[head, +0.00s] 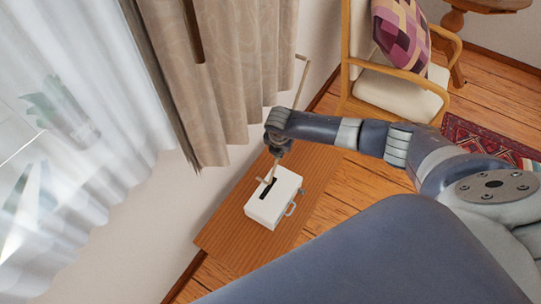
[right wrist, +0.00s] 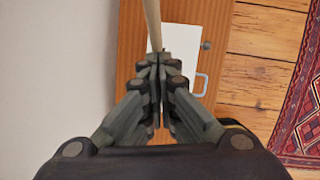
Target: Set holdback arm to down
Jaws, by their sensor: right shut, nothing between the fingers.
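A white box (head: 274,203) with a dark slot and a small side handle sits on a wooden bench. A pale beige lever (head: 271,174) stands tilted at the slot; I take it as the holdback arm, but cannot be sure. My right gripper (head: 277,153) is just above the box, fingers pointing down, near the lever's upper part. In the right wrist view the gripper (right wrist: 159,60) is shut, and a beige rod (right wrist: 153,24) runs from the fingertips to the top edge. Whether they touch is unclear. The white box (right wrist: 181,45) shows beyond the fingers. My left gripper is out of view.
The wooden bench (head: 231,236) stands against the wall. Beige curtains (head: 225,75) and a sheer curtain (head: 85,130) hang left. A thin beige rod (head: 301,82) rises behind my gripper. A chair (head: 397,88) and a red rug (head: 478,139) are right, with wooden floor between.

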